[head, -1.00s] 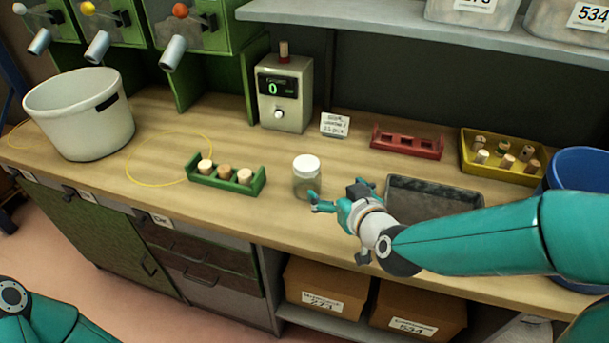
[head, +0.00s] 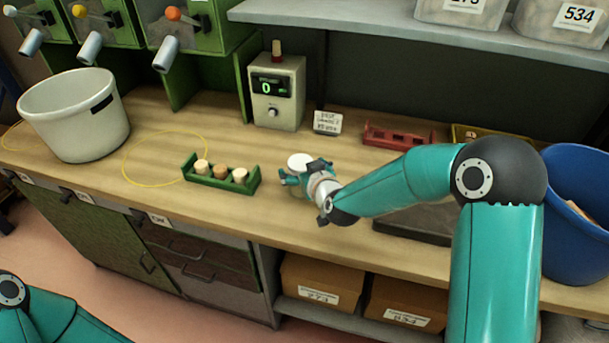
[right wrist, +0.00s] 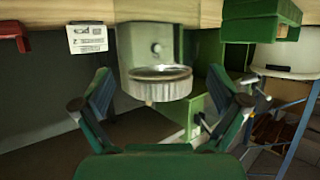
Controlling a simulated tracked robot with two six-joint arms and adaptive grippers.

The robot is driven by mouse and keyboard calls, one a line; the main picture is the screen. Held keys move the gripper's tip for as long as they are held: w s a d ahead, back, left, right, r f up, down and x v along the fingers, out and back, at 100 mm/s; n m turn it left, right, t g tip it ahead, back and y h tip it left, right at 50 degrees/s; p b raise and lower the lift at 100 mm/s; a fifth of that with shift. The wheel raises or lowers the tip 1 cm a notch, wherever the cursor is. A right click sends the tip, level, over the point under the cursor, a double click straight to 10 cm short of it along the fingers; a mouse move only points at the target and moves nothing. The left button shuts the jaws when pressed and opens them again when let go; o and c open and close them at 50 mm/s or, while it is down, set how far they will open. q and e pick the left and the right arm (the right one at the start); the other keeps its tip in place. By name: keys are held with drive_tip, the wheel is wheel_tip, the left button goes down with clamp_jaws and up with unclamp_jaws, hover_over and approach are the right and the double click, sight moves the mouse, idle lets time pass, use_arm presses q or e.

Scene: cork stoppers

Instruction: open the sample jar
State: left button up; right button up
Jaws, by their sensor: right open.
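The sample jar's white lid (head: 300,160) shows on the bench in the head view, right of the green cork rack. The jar's body is mostly hidden behind my right gripper (head: 302,174). In the right wrist view, which is upside down, the ribbed lid (right wrist: 160,88) sits between the two spread fingers of the right gripper (right wrist: 160,80). Gaps show on both sides of the lid, so the gripper is open around it and not clamped. My left gripper is out of view; only part of the left arm shows at the lower left.
A green rack (head: 221,176) with three corks stands left of the jar. Behind are a counter box (head: 277,95) and a small card (head: 328,122). A red rack (head: 398,136), grey tray (head: 400,228) and blue bin (head: 578,240) are to the right. A white pot (head: 75,120) stands left.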

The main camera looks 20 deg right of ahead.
drive_tip(key=shift+x, duration=0.8)
drive_tip(key=shift+s, duration=0.1)
drive_tip(key=c, duration=1.7)
drive_tip(key=shift+r, duration=0.1)
